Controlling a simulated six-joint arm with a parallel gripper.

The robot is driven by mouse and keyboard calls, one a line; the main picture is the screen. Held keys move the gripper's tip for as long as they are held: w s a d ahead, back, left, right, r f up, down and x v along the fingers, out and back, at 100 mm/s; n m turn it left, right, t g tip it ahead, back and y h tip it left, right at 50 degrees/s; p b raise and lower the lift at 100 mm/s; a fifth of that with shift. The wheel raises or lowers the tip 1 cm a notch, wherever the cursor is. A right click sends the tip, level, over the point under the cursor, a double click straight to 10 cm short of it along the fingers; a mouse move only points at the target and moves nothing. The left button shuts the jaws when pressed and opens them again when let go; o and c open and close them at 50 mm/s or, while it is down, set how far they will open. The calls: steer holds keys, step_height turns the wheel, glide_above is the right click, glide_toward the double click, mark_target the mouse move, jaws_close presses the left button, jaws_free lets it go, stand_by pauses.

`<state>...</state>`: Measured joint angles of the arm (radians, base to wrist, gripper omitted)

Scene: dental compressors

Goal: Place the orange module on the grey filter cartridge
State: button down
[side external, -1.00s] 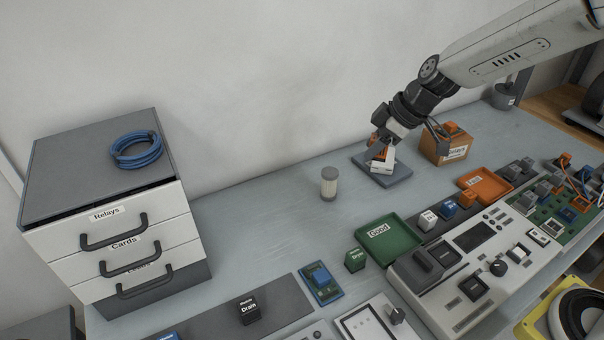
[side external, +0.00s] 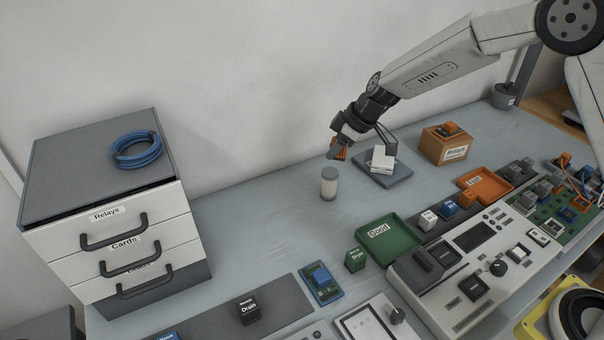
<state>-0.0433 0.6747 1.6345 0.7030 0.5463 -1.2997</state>
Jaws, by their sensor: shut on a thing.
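The grey filter cartridge (side external: 328,184) stands upright on the bench, a pale cylinder with a grey top. My gripper (side external: 338,153) is shut on the orange module (side external: 341,154), which is mostly hidden by the fingers. It holds the module above and slightly right of the cartridge in the picture, apart from its top.
A cardboard box (side external: 443,150) with an orange piece on top stands farther right. A green tray (side external: 390,236) lies in front. The bench left of the cartridge is clear.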

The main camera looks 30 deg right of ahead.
mark_target(327, 171)
steer(key=shift+w+a+f, duration=0.1)
steer(key=shift+w+f, duration=0.85)
steer(key=shift+f, duration=0.2)
steer(key=shift+w+f, duration=0.2)
steer(key=shift+f, duration=0.05)
steer(key=shift+w+f, duration=0.1)
steer(key=shift+f, duration=1.45)
steer(key=shift+f, duration=0.15)
steer(key=shift+c, duration=1.4)
jaws_free()
